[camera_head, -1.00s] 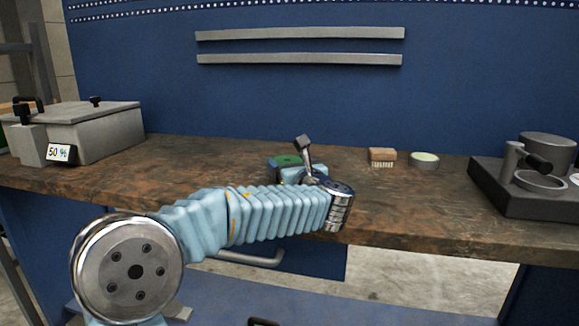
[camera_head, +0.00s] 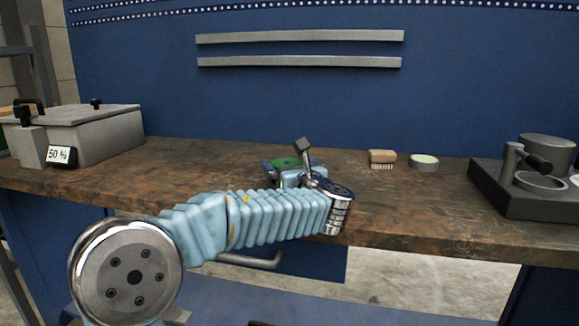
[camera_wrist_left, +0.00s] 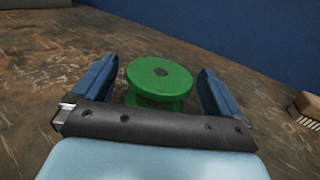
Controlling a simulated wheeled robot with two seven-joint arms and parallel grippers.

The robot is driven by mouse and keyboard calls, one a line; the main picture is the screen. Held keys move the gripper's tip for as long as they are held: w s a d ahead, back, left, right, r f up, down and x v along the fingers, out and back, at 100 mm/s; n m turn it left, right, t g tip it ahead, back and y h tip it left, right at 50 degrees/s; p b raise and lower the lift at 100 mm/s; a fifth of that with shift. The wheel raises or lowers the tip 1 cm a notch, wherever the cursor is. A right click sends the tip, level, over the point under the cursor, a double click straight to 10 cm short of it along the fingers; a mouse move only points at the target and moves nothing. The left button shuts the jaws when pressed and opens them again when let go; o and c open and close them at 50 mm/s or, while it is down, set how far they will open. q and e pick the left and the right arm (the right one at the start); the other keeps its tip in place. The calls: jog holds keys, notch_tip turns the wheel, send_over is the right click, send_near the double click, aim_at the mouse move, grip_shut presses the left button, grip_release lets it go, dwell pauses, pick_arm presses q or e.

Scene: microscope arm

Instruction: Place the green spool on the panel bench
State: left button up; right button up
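The green spool (camera_head: 286,163) stands upright on the brown panel bench (camera_head: 215,158), beyond my left wrist in the head view. In the left wrist view the spool (camera_wrist_left: 158,78) shows its round top flange with a dark centre hole. My left gripper (camera_wrist_left: 157,88) is open, with one blue finger on each side of the spool. A gap shows between each finger and the spool. In the head view the left gripper (camera_head: 293,170) is partly hidden by my own wrist, and so is the spool's lower part. My right gripper is not seen.
A wooden brush (camera_head: 382,157) and a round pale-topped tin (camera_head: 424,162) lie to the right. A dark fixture with metal cylinders (camera_head: 525,187) stands at the far right. A grey lidded box (camera_head: 95,130) marked 50 % is at the left. A blue panel backs the bench.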

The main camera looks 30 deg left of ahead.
pick_arm(q)
jog(key=shift+f, duration=0.9)
jog(key=shift+r, duration=0.3)
jog(key=v, duration=0.7)
jog(key=r+v, duration=0.1)
jog(key=v, duration=0.3)
jog(key=shift+w+r, duration=0.1)
jog(key=shift+s+d+r, duration=0.1)
jog(key=shift+s+d, duration=0.3)
